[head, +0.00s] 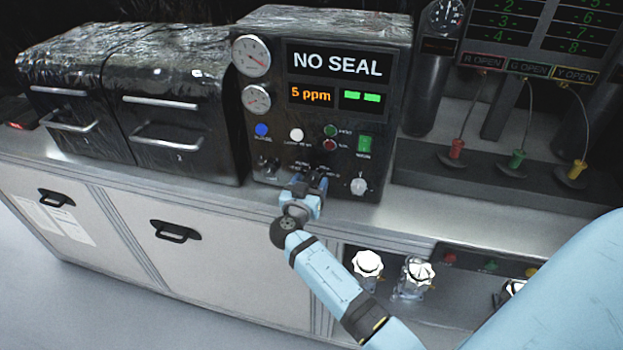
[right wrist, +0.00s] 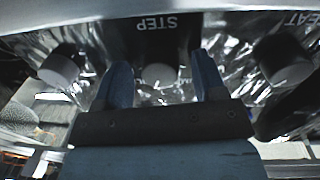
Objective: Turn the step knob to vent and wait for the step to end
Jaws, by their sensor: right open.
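The dark control box (head: 385,105) stands on the bench with a screen (head: 338,64) reading "NO SEAL". Under it are an orange "5 ppm" readout (head: 311,95) and a green indicator (head: 360,97). My right gripper (head: 308,186) is at the lower front of the box and hides the step knob in the head view. In the right wrist view, the pale step knob (right wrist: 160,75) sits near the word "STEP", between the open fingers of the right gripper (right wrist: 165,82). I cannot tell whether the fingers touch it, or its setting. My left gripper is out of view.
Another knob (right wrist: 60,70) and a further knob (right wrist: 285,68) flank the step knob. Two dark drawer units (head: 172,110) stand left. Bench (head: 430,215) in front is narrow.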

